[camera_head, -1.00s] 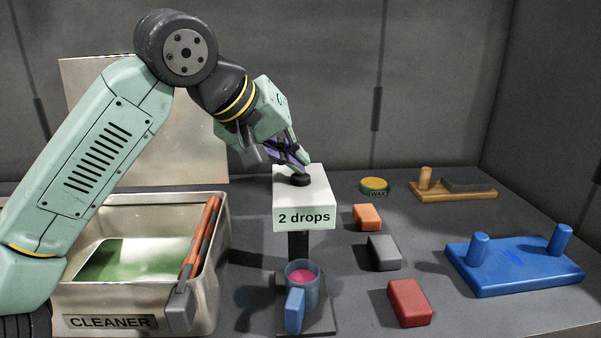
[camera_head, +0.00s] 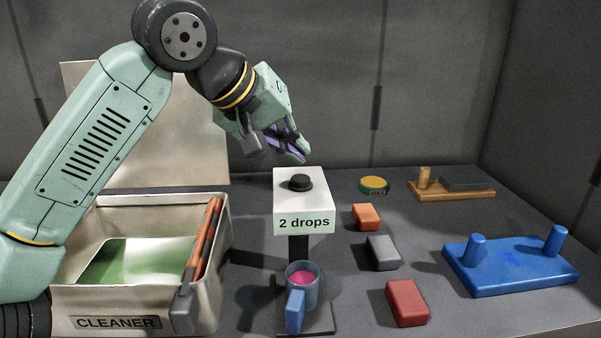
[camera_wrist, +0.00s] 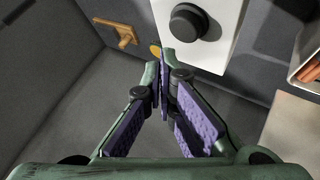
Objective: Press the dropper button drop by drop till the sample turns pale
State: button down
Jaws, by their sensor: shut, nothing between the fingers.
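The white dropper box (camera_head: 302,201) stands on a dark post and its front label reads "2 drops". Its black button (camera_head: 301,183) is on top, uncovered; it also shows in the wrist view (camera_wrist: 189,22). Below stands a blue cup (camera_head: 299,289) with a handle, holding the magenta-pink sample (camera_head: 302,278). My gripper (camera_head: 300,160) is shut and empty. Its fingertips are above and slightly behind the button, apart from it. In the wrist view my gripper (camera_wrist: 163,57) has its fingertips together near the box's edge.
At right are orange (camera_head: 366,217), grey (camera_head: 382,252) and red blocks (camera_head: 407,303), a wax tin (camera_head: 374,185), a wooden rack (camera_head: 455,195) and a blue pegged base (camera_head: 515,268).

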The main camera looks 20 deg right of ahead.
aim_at(296, 177)
jog(key=shift+r, duration=2.05)
